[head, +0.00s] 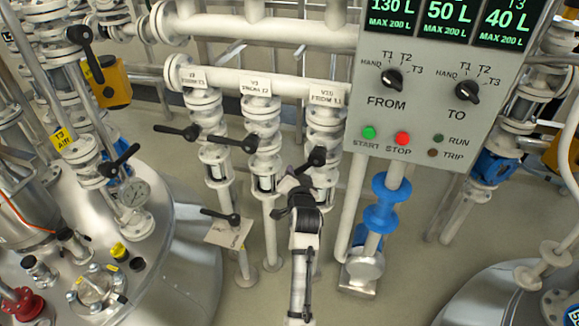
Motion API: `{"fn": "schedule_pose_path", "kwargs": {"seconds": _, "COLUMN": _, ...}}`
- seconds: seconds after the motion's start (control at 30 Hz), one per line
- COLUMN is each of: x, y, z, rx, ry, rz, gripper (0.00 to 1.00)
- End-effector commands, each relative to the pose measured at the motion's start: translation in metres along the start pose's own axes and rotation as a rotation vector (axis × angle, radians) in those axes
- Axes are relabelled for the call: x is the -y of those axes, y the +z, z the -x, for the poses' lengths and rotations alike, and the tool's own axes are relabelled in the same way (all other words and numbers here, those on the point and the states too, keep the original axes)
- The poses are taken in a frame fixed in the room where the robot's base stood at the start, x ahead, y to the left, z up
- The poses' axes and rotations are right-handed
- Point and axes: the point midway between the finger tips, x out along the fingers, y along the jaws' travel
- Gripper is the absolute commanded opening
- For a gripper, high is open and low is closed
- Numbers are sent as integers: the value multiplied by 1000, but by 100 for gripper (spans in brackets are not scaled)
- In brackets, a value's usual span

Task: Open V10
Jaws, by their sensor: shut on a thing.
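V10 is a white flanged valve (323,136) on the right one of three vertical pipes; its tag (325,94) seems to read V10, though the small print is blurred. Its black lever (315,158) slants down and left, toward the camera. My gripper (291,178) is at the lever's outer end, just below and left of the valve body, and is shut on it. The fingertips are small and partly hidden by my wrist, so the exact grip on the lever is hard to see.
Two similar valves stand left, with black levers (178,131) and (236,143) pointing left across their pipes. A lower lever (222,216) has a hanging tag. The control panel (440,100) stands close right, above a blue pipe fitting (381,204). A steel tank (170,260) is left.

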Motion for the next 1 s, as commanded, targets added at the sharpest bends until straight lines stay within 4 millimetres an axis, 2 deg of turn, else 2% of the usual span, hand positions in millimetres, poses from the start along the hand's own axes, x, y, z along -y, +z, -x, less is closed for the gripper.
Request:
{"fn": "schedule_pose_path", "kwargs": {"seconds": 0.03, "x": -9, "y": 1, "z": 2, "rx": 15, "ry": 29, "rz": 42, "gripper": 0}}
{"fn": "schedule_pose_path", "kwargs": {"seconds": 0.5, "x": -48, "y": -6, "z": 13, "rx": 98, "ry": 186, "rz": 418, "gripper": 0}}
{"fn": "schedule_pose_path", "kwargs": {"seconds": 1.0, "x": -67, "y": -15, "z": 21, "rx": 138, "ry": 267, "rz": 615, "gripper": 0}}
